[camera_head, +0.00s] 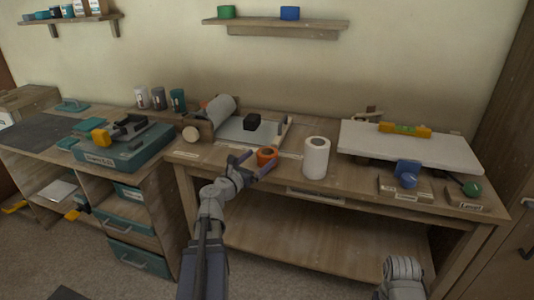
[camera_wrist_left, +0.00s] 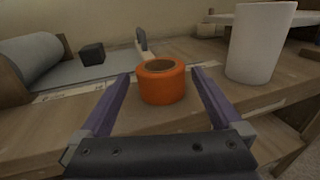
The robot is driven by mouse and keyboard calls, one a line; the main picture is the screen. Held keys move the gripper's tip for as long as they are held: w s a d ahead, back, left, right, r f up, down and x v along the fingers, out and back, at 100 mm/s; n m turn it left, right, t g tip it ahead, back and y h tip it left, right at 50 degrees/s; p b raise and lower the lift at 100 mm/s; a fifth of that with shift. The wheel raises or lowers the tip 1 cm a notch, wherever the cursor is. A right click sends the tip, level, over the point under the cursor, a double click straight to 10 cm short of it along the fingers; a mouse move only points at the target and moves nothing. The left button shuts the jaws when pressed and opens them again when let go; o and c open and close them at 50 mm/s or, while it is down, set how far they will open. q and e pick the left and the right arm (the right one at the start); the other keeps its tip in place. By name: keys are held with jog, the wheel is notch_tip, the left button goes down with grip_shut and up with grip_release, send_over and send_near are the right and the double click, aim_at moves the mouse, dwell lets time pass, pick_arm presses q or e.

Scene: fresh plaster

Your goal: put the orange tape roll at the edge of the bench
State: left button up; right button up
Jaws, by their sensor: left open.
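The orange tape roll (camera_head: 266,156) stands on the wooden bench (camera_head: 240,174) near its front edge, with its hole facing up. In the left wrist view the orange tape roll (camera_wrist_left: 162,82) sits between the tips of my left gripper. My left gripper (camera_head: 254,164) is open, with one finger on each side of the roll. In the left wrist view both fingers of my left gripper (camera_wrist_left: 166,92) show gaps to the roll. Part of my right arm shows at the bottom right of the head view, but its gripper is not visible.
A white roll (camera_head: 316,158) stands just right of the tape. Behind are a tray with a black block (camera_head: 252,121) and a large grey roll (camera_head: 217,108). A white board (camera_head: 410,145) with a yellow level (camera_head: 405,130) lies at right.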

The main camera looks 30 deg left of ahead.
aim_at(271, 150)
pick_arm(q)
jog(key=shift+s, duration=1.8)
jog(key=w, duration=1.1)
jog(key=shift+w, duration=0.2)
jog(key=shift+w+f, duration=0.15)
jog(key=shift+w, duration=0.2)
jog(key=shift+d, duration=0.1)
